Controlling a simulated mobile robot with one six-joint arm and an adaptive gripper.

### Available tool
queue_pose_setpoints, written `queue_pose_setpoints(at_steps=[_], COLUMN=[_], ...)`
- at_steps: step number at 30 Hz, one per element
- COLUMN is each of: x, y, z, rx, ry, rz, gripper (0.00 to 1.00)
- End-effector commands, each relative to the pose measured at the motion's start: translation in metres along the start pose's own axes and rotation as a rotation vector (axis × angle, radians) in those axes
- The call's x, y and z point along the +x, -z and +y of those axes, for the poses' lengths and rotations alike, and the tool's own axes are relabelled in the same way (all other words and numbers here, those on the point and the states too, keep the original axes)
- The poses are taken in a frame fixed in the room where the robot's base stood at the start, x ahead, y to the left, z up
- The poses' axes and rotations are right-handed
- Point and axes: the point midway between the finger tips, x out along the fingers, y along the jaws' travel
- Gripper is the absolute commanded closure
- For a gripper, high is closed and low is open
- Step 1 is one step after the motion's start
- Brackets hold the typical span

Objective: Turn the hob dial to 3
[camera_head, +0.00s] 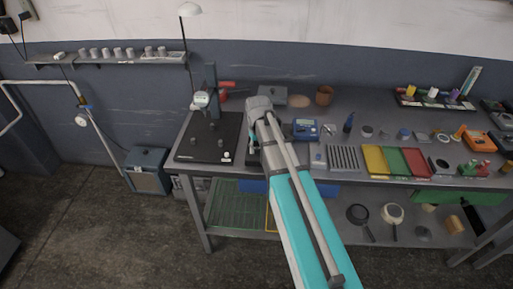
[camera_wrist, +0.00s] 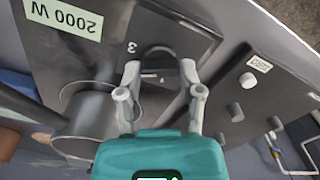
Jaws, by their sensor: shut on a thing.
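The hob (camera_wrist: 85,75) is a dark panel with a "2000 W" label in the wrist view. My gripper (camera_wrist: 160,72) is shut on the dial, one finger on each side. A small pale mark shows near the dial, but I cannot tell which number the dial points to. In the head view, my arm hides most of the hob and the dial; my gripper (camera_head: 258,104) is over the bench there.
A grey cylindrical vessel (camera_wrist: 92,117) stands close to my left finger in the wrist view. A black plate (camera_wrist: 232,80) with pale knobs lies to the right. Red, green and yellow trays (camera_head: 413,161) stand right of my arm on the bench.

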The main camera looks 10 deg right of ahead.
Motion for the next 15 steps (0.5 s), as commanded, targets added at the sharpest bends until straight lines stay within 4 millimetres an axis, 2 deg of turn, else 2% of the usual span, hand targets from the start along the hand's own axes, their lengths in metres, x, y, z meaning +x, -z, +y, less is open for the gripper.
queue_pose_setpoints(at_steps=[9, 15], x=[0.0001, 0.0001], y=[0.0004, 0.0003], z=[0.0008, 0.0008], rx=[0.28, 0.403], ry=[-0.001, -0.001], rz=[0.001, 0.001], gripper=[0.99, 0.99])
